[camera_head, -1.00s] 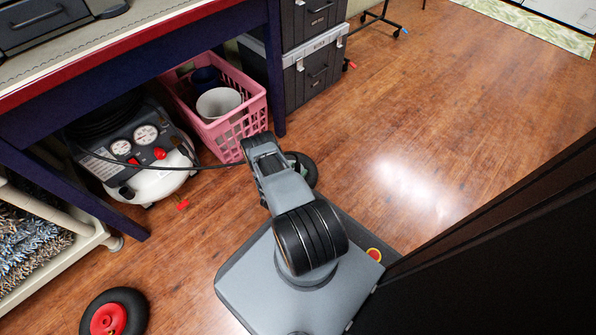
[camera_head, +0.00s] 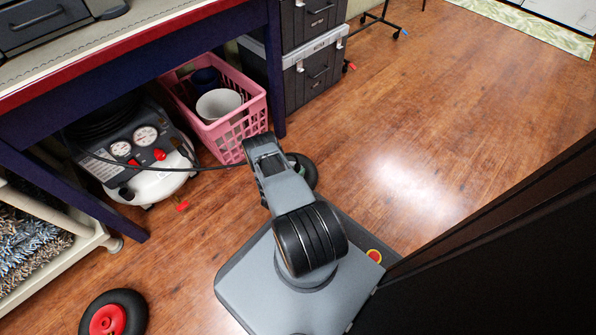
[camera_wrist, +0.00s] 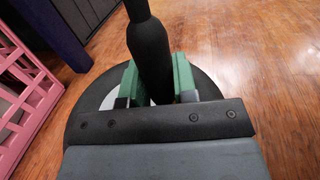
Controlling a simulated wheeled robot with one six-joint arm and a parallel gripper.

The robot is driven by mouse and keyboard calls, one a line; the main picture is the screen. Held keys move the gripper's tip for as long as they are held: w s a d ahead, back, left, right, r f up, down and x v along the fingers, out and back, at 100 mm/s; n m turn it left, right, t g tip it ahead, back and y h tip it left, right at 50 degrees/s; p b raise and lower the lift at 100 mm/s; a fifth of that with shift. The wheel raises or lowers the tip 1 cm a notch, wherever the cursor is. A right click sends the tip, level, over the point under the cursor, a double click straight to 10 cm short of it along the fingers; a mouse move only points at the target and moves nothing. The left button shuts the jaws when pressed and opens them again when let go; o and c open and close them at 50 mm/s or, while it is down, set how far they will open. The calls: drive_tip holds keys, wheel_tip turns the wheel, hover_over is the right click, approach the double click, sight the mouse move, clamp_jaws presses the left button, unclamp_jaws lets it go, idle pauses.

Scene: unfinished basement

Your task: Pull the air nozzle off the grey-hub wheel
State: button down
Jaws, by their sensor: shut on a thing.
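My gripper (camera_wrist: 155,78) shows in the wrist view with its green fingers closed on either side of the black air nozzle (camera_wrist: 148,42). The nozzle stands up between the fingers, and its lower end is hidden by them and by my gripper's body. The grey-hub wheel (camera_wrist: 207,86) lies behind and below, with a dark tyre and a strip of pale hub showing. I cannot tell whether the nozzle touches the wheel's valve. In the head view the wheel (camera_head: 309,173) lies on the floor, mostly hidden behind my arm.
An air compressor (camera_head: 158,185) stands under the workbench at left, with a black hose (camera_head: 215,167) running towards my arm. A pink basket (camera_head: 228,136) stands close to the wheel. A red-hub wheel (camera_head: 132,306) lies at lower left. The wooden floor to the right is clear.

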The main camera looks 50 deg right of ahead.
sight(296, 169)
drive_tip(key=c, duration=1.5)
unclamp_jaws()
clamp_jaws()
drive_tip(key=shift+r+p, duration=1.3)
drive_tip(key=shift+r, duration=0.5)
